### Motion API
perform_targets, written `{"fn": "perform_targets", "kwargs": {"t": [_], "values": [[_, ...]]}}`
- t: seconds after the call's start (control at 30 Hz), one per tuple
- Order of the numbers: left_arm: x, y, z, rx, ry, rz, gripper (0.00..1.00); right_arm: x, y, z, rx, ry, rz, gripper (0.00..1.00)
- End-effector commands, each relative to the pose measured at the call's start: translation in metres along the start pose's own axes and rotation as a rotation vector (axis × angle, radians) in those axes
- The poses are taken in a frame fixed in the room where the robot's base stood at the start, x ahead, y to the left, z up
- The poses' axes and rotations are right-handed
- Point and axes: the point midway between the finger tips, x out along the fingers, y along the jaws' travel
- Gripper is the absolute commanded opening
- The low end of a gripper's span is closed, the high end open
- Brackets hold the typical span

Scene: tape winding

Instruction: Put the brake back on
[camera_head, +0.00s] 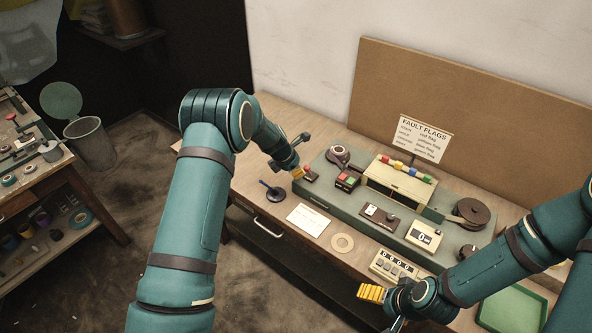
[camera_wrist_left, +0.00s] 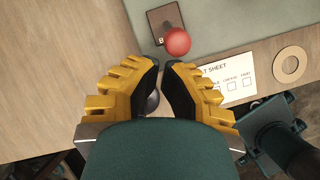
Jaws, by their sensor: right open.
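The brake is a lever with a red ball knob (camera_wrist_left: 177,42) on a small brown plate (camera_wrist_left: 165,18), seen just beyond my left fingertips in the left wrist view. In the head view the brake plate (camera_head: 311,178) sits at the left end of the grey-green bench unit, with my left gripper (camera_head: 297,172) right beside it. In the left wrist view my left fingers (camera_wrist_left: 161,66) have only a narrow gap at the tips, with the red knob apart from them. My right gripper (camera_head: 371,292) is open and empty near the table's front, far from the brake.
A dark stand (camera_head: 273,193), a white sheet (camera_head: 308,219) and a tan ring (camera_head: 342,243) lie in front. A green tray (camera_head: 512,308) is at right.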

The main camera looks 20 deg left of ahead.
Motion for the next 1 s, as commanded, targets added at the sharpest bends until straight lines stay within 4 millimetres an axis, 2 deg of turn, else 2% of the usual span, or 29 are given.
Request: {"fn": "perform_targets", "kwargs": {"t": [1.0], "values": [[-0.0023,0.0024,0.0056,-0.017,0.140,-0.068,0.00,0.0000,0.0000,0.0001,0.000,0.000,0.000,0.93]]}}
